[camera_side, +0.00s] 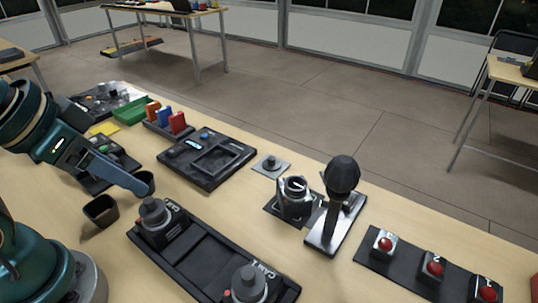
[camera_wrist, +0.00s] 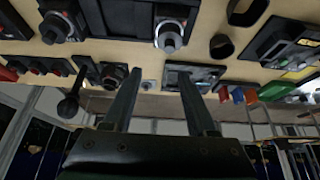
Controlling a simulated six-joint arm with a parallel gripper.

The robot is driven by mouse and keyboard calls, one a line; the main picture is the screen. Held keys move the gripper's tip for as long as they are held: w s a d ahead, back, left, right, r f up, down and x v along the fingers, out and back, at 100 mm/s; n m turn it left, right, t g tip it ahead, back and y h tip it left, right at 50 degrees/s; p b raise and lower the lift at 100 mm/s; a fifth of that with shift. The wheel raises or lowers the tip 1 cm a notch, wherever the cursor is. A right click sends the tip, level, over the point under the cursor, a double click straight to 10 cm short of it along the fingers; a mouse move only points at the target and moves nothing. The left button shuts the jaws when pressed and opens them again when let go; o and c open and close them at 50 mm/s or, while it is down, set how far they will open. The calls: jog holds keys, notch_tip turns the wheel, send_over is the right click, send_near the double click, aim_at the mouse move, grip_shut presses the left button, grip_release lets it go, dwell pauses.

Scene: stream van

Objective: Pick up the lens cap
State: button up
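No part is clearly marked as the lens cap. A small dark knobbed disc (camera_side: 271,162) sits on a pale square plate behind the lens unit and may be it; it shows tiny in the wrist view (camera_wrist: 148,84). The grey and black lens unit (camera_side: 295,193) stands upright on a dark base, and in the wrist view (camera_wrist: 114,74) it is left of my fingers. My gripper (camera_side: 145,189) is above the table's left part, well left of both. In the wrist view my gripper (camera_wrist: 159,70) has its two fingers wide apart with nothing between them.
A black-headed stick (camera_side: 341,178) stands right of the lens unit. A long black tray with two knobs (camera_side: 205,250) lies in front. A dark ring-shaped cup (camera_side: 100,211) is near my gripper. A black panel (camera_side: 208,158) lies behind. Red buttons (camera_side: 433,267) are at right.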

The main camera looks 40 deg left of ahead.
jog(key=shift+w, duration=0.1)
jog(key=w+r+t, duration=0.2)
jog(key=w+r, duration=0.4)
jog(key=w, duration=0.2)
jog(key=g, duration=0.2)
send_over(271, 158)
jog(key=s, duration=0.3)
notch_tip(271, 158, down, 16)
jog(key=shift+f, duration=0.1)
jog(key=shift+w+f, duration=0.2)
jog(key=shift+f, duration=0.4)
jog(key=shift+x, duration=2)
jog(key=shift+w, duration=0.1)
grip_shut()
